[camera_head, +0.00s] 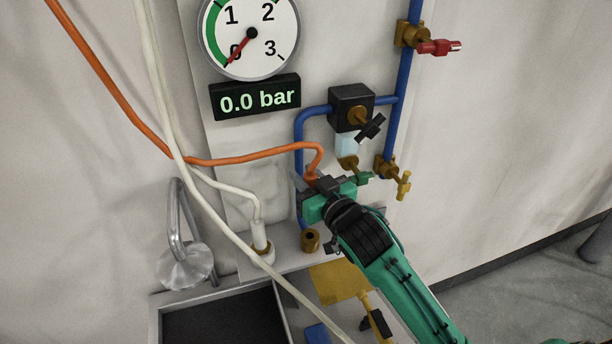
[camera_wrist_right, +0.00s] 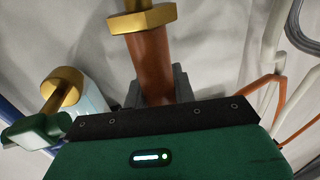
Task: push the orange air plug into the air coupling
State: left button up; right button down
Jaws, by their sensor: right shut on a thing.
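The orange air plug (camera_head: 312,174) is between the fingers of my right gripper (camera_head: 318,184), mostly hidden by them in the head view, with its orange hose rising from it. In the right wrist view the plug's orange body (camera_wrist_right: 152,62) is held by the dark fingers (camera_wrist_right: 154,90) of my right gripper, with a brass hex collar (camera_wrist_right: 142,20) at its free end. The brass air coupling (camera_head: 311,240) stands on the ledge below the gripper. Its open mouth shows, and the plug appears apart from it. My left gripper is not in view.
A white plug (camera_head: 260,240) on a white hose stands left of the coupling. Behind are blue pipes (camera_head: 299,140) with valves, and a gauge (camera_head: 249,35) above a display (camera_head: 255,97) reading 0.0 bar. A dark tray (camera_head: 153,325) and a yellow plate (camera_head: 338,283) lie in front.

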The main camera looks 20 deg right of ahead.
jog(key=shift+p, duration=0.55)
dwell(0.5)
jog(key=shift+f+b, duration=3)
jog(key=shift+f, duration=2.05)
jog(key=c, duration=1.1)
grip_release()
jog(key=shift+o, duration=0.2)
jog(key=shift+s, duration=0.15)
jog(key=shift+s+d, duration=0.15)
jog(key=shift+s, duration=0.2)
jog(key=b+v, duration=0.3)
jog(key=v, duration=0.9)
jog(key=shift+s, duration=0.4)
jog(key=shift+d, duration=0.1)
